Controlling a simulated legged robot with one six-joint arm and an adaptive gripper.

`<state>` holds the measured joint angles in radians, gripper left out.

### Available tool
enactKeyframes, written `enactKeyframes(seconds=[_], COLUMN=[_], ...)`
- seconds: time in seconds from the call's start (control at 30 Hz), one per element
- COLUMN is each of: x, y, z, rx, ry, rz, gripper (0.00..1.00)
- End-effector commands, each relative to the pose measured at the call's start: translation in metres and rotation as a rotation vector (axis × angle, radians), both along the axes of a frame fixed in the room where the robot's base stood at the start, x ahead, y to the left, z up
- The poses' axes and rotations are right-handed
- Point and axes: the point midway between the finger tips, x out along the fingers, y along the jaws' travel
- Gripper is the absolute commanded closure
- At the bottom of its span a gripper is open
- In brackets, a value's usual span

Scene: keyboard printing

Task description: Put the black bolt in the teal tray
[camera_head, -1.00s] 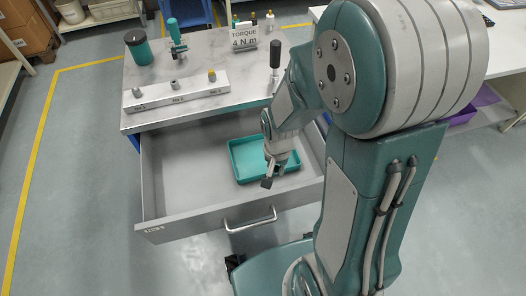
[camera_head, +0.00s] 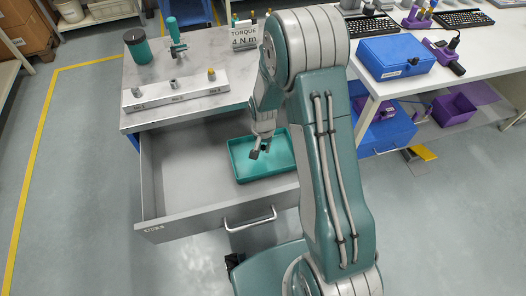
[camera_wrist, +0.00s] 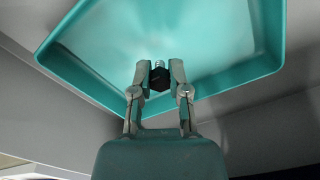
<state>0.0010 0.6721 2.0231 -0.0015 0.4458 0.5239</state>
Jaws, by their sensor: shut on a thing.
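The teal tray (camera_head: 240,172) lies in the open drawer of the grey cabinet, and its rim and floor also show in the wrist view (camera_wrist: 110,40). My gripper (camera_wrist: 159,77) is shut on the black bolt (camera_wrist: 159,79), whose black head sits between the fingertips with a silvery threaded end pointing away. In the head view my gripper (camera_head: 260,150) is over the tray, near its left half. The bolt appears above the tray floor; the exact height cannot be told. The bolt is too small to make out in the head view.
The open drawer (camera_head: 180,185) has bare floor left of the tray. A white table (camera_head: 440,70) with a blue box (camera_head: 397,57) is at right.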

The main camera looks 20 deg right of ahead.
Motion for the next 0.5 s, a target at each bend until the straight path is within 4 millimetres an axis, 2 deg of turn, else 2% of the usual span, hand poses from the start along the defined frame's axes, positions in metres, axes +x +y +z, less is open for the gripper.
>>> enactKeyframes(seconds=[0.27, 0.5], x=[0.004, 0.004], y=[0.0, 0.0], z=[-0.035, -0.035], rx=[0.0, 0.0], ry=[0.002, -0.001], rz=[0.0, 0.0], gripper=[1.0, 1.0])
